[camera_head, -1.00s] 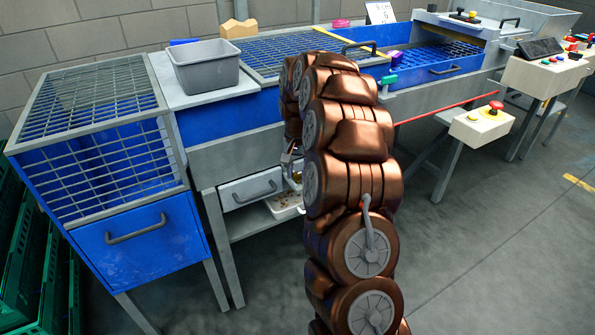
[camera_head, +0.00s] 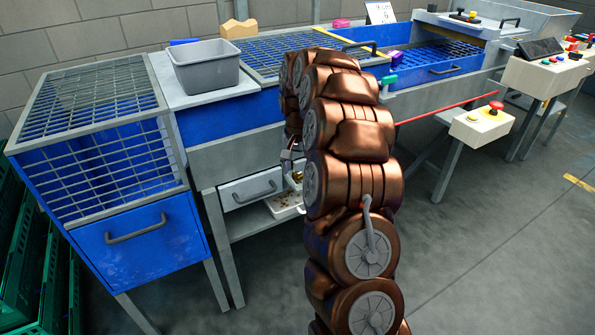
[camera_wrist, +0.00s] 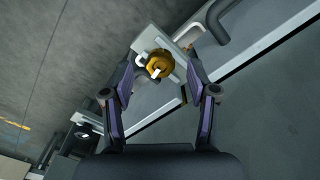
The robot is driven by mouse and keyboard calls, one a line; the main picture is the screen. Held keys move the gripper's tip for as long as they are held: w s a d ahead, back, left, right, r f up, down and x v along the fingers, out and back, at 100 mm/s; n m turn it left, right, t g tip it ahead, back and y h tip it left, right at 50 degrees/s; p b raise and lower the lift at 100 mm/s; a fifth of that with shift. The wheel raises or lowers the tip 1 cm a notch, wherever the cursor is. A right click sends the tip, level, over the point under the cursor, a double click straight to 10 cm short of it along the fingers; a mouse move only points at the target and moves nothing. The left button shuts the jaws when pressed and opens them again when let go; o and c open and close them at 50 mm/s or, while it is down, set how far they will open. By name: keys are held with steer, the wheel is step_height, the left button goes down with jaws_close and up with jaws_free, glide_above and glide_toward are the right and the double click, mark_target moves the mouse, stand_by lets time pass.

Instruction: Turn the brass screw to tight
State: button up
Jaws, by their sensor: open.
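The brass screw (camera_wrist: 160,64) shows in the wrist view as a round, yellow knob on a pale metal bracket (camera_wrist: 149,38). My gripper (camera_wrist: 158,80) is open, with one finger on each side of the screw. The screw lies between the fingertips; I cannot tell whether either finger touches it. In the head view my arm hides the screw almost wholly, and only a small part of my gripper (camera_head: 289,160) shows at the arm's left edge, beside the machine.
A white drawer with a grey handle (camera_head: 255,196) is left of my gripper. A white tray (camera_head: 284,206) with crumbs sits below it. A grey bin (camera_head: 206,75) stands on the machine top. A red emergency button (camera_head: 496,105) is at right.

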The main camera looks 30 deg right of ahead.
mark_target(297, 174)
step_height(297, 174, up, 11)
steer(key=shift+f, duration=0.15)
stand_by(0.7)
steer(key=s+a+n+g, duration=0.1)
steer(key=s+a+n, duration=0.5)
steer(key=s+a, duration=1)
steer(key=s+a+f+n+g, duration=0.1)
steer(key=s+a+f+n, duration=0.2)
steer(key=s, duration=0.7)
steer(key=s+a+f+n+g, duration=0.1)
steer(key=s+a+f, duration=0.3)
steer(key=s, duration=0.7)
step_height(297, 174, up, 26)
steer(key=s+t+p, duration=0.1)
steer(key=p, duration=2.2)
steer(key=shift+s+a+f, duration=0.15)
steer(key=shift+a+f, duration=0.05)
steer(key=shift+a, duration=0.15)
